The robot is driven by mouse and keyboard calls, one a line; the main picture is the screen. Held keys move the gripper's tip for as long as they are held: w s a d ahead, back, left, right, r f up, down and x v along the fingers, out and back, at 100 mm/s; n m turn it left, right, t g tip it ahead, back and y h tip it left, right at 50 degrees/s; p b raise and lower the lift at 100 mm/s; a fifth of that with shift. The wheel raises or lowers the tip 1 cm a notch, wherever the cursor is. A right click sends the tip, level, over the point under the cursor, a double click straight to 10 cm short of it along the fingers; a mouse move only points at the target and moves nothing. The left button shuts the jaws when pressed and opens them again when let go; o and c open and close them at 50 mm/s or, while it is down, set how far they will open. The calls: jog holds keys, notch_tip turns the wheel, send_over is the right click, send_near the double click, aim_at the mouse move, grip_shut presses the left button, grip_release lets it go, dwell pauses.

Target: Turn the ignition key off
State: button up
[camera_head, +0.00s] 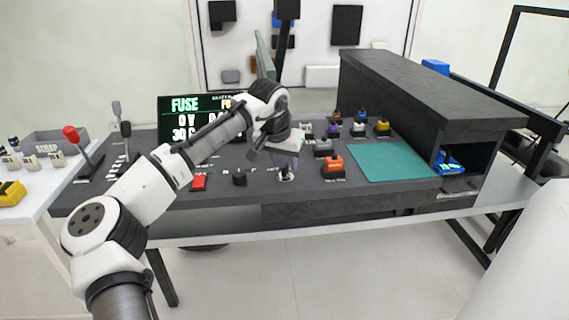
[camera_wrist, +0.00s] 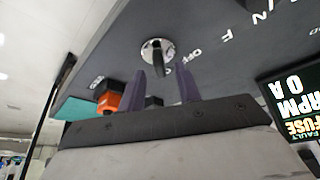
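The ignition switch (camera_wrist: 155,48) shows in the wrist view as a round silver plate on the dark panel, with a dark key (camera_wrist: 166,68) standing out from it. Panel letters, including OFF, run to its right. My gripper (camera_wrist: 160,83) has two purple fingers spread apart, one on each side of the key's line, with a gap between them. I cannot tell whether either finger touches the key. In the head view my gripper (camera_head: 285,166) points down over the silver switch (camera_head: 285,178) at the console's front and covers part of it.
A black knob (camera_head: 239,178) and a red switch (camera_head: 198,182) lie left of the ignition. An orange block (camera_head: 332,165) stands to its right, before the green mat (camera_head: 390,162). A lit display (camera_head: 185,120) reads FUSE. A dark shelf unit (camera_head: 430,90) stands at right.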

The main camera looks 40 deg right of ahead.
jog(key=shift+w+d+f, duration=0.15)
jog(key=shift+d+f, duration=0.05)
jog(key=shift+f, duration=0.35)
grip_shut()
